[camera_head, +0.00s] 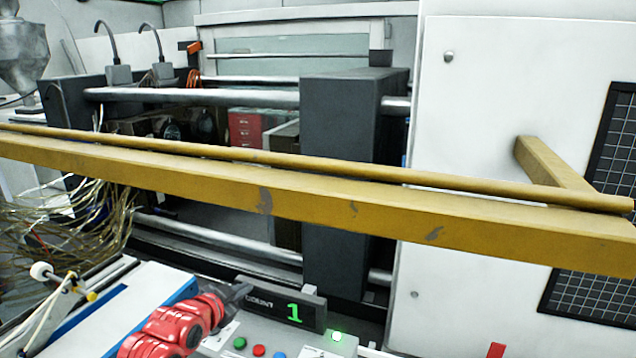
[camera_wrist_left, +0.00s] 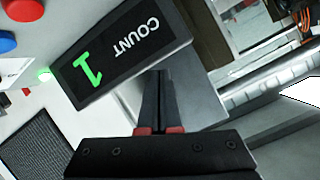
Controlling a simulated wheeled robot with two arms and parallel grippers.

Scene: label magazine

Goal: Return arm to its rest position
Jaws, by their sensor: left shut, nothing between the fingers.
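My left arm is red and comes in at the bottom of the head view. The counter display (camera_wrist_left: 125,50) is right beyond the fingertips there. I cannot tell whether they touch it. My right gripper is not in view; a small red piece shows at the bottom right of the head view.
A yellow rail (camera_head: 300,192) crosses the head view in front of the machine. The grey panel has a green button (camera_head: 240,343), a red button (camera_head: 259,350) and a lit green lamp (camera_head: 337,336). A blue-edged white surface (camera_head: 110,310) and loose wires (camera_head: 70,220) are at left.

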